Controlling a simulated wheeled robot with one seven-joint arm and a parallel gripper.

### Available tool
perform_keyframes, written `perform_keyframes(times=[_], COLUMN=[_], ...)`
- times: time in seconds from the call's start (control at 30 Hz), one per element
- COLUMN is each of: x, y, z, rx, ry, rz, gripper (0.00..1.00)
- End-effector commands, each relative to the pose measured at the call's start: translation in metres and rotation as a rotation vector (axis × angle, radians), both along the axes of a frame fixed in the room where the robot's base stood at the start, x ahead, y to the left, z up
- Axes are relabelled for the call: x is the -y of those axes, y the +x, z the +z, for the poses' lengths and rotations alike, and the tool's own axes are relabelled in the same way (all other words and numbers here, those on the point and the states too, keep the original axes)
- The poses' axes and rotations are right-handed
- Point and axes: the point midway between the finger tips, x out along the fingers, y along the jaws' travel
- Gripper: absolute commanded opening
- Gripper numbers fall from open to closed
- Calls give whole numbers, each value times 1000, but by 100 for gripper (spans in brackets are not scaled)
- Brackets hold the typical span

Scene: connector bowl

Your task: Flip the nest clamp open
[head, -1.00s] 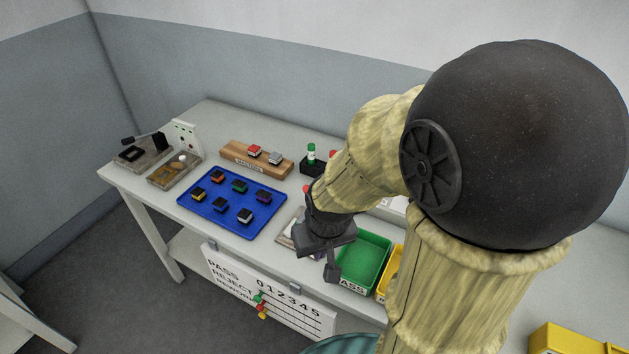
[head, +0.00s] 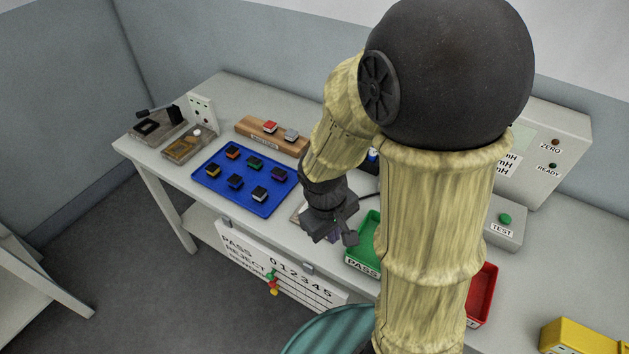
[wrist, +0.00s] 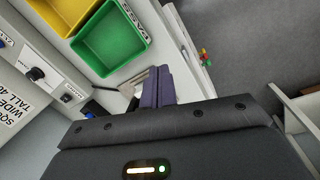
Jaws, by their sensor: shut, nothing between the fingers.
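The nest clamp is at the far left end of the table, on a grey-brown fixture block (head: 160,139). Its black lever (head: 143,113) sticks out to the left over the block, beside a black upright piece (head: 175,113). The block's dark square nest (head: 147,128) shows at the left; whether the clamp presses on anything is too small to tell. My gripper (head: 346,236) is over the table's front edge, far right of the clamp and apart from it. In the wrist view its fingers (wrist: 158,88) are together and empty. The clamp is not in the wrist view.
A blue tray (head: 247,207) with several small blocks lies between my gripper and the clamp. A second fixture (head: 182,150), a white panel (head: 202,110) and a wooden rack (head: 262,141) stand nearby. A green bin (head: 360,253) is beside my gripper. A lettered board (head: 285,280) hangs at the front.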

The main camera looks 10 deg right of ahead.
Motion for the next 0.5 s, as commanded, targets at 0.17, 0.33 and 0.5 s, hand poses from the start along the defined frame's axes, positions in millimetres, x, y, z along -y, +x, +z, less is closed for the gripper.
perform_keyframes(times=[0.17, 0.33, 0.5], x=[-12, -21, -46], y=[6, 26, 58], z=[-16, -23, -22], rx=[-184, -309, -384], ry=[-233, -501, -815], rz=[394, 744, 1076], gripper=[0, 0, 0])
